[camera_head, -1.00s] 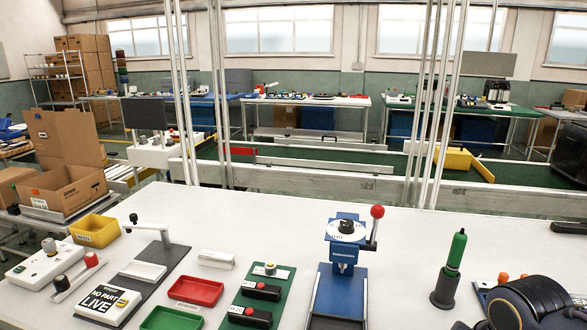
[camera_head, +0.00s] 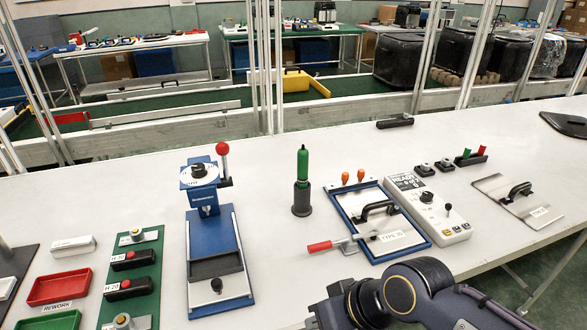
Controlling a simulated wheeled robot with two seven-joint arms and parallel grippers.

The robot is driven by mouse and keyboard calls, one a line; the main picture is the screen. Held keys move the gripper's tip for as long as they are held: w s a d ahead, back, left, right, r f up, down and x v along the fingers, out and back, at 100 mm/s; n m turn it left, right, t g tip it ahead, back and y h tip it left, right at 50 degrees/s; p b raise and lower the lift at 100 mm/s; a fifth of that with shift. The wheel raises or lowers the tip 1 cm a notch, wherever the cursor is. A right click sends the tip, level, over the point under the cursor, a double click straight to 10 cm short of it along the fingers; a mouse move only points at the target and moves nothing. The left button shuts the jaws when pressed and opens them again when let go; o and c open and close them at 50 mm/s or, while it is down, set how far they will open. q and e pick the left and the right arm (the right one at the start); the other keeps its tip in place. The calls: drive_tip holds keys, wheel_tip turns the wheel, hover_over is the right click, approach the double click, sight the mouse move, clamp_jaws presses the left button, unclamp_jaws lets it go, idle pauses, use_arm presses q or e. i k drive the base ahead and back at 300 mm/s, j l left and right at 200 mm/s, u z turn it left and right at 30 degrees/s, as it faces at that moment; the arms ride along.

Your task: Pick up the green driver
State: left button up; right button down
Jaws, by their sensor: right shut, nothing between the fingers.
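The green driver (camera_head: 303,165) stands upright in a dark round holder (camera_head: 302,202) on the white bench, near the middle of the camera_head view. Its green handle is up and its lower end is hidden in the holder. My right gripper (camera_head: 325,314) is at the bottom edge, low in front of the driver and well apart from it. It is shut and empty; its fingertips are hardly visible. My left gripper is out of view.
A blue press (camera_head: 215,240) with a red knob stands left of the driver. Right of it lie a blue-framed fixture (camera_head: 418,238) with a red-handled clamp (camera_head: 322,246) and a white control box (camera_head: 452,232). The bench behind the driver is clear.

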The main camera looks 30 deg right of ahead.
sight(303, 153)
drive_tip(key=z, duration=1.75)
drive_tip(key=i+l+u, duration=0.45)
drive_tip(key=i+l, duration=0.2)
drive_tip(key=l, duration=0.3)
